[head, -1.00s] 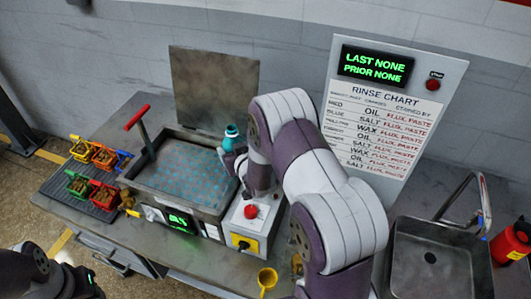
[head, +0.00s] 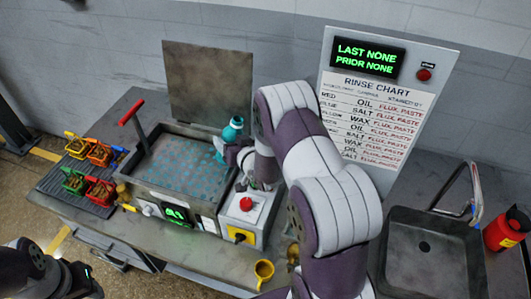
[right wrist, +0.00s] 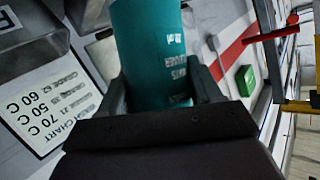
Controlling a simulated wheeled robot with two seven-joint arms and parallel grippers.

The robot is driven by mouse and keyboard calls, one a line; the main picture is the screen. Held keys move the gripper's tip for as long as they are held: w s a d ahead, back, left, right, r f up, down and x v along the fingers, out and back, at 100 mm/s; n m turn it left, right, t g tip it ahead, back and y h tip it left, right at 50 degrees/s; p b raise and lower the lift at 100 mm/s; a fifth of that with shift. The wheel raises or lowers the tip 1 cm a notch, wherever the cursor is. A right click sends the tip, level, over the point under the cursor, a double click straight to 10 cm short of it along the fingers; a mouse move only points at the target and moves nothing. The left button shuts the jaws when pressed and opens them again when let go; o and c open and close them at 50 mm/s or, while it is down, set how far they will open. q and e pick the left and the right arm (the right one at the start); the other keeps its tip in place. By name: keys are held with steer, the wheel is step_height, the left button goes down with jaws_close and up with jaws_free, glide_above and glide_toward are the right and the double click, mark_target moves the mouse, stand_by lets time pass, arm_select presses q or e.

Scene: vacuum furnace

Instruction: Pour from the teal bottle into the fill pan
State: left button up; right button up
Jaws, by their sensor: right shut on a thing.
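The teal bottle (head: 231,132) is held by my right gripper (head: 226,152), above the right back side of the open tub. Its top leans slightly right in the head view. In the right wrist view the teal bottle (right wrist: 155,55), with pale print on its side, sits between the two dark fingers of my right gripper (right wrist: 160,95). Its mouth is out of that view. A small yellow cup-like vessel (head: 264,269) stands at the front of the bench; I cannot tell whether it is the fill pan. My dark left arm shows at the lower left, its fingertips unclear.
The open tub (head: 137,177) has a teal-patterned floor, raised lid (head: 209,84) and red-handled lever (head: 132,111). Several coloured bins (head: 100,154) stand left. A chart panel (head: 385,100), sink (head: 433,255) and red container (head: 507,230) are at the right.

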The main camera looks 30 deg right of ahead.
steer(key=shift+d+m+t+y, duration=0.3)
steer(key=shift+m+t, duration=0.1)
steer(key=shift+m, duration=0.2)
steer(key=shift+s+d+f+m+t+y+b, duration=0.15)
steer(key=shift+d+m+t+y+b, duration=0.15)
steer(key=shift+m+b, duration=0.3)
steer(key=shift+a+f+m+t+y+b, duration=0.1)
steer(key=shift+f+m+t+y+b, duration=0.1)
steer(key=shift+m, duration=0.25)
steer(key=shift+a+f+m+t+y+b, duration=0.1)
steer(key=shift+m+b, duration=0.1)
steer(key=shift+m, duration=0.25)
steer(key=shift+a+f+m+t+b, duration=0.15)
steer(key=shift+f+m+b, duration=0.1)
steer(key=shift+f+b, duration=0.25)
steer(key=shift+a+f+m+t+b, duration=0.15)
steer(key=shift+f+m+b, duration=0.1)
steer(key=shift+f+b, duration=0.25)
steer(key=shift+w+b, duration=0.2)
steer(key=shift+b, duration=0.1)
steer(key=shift+a+r+m+p, duration=0.1)
steer(key=shift+r+m+p, duration=0.2)
steer(key=shift+r+m, duration=0.15)
steer(key=shift+a+r+m+t, duration=0.1)
steer(key=shift+r+m+t, duration=0.1)
steer(key=shift+m+t, duration=0.25)
steer(key=shift+f+b, duration=0.15)
steer(key=shift+b, duration=0.2)
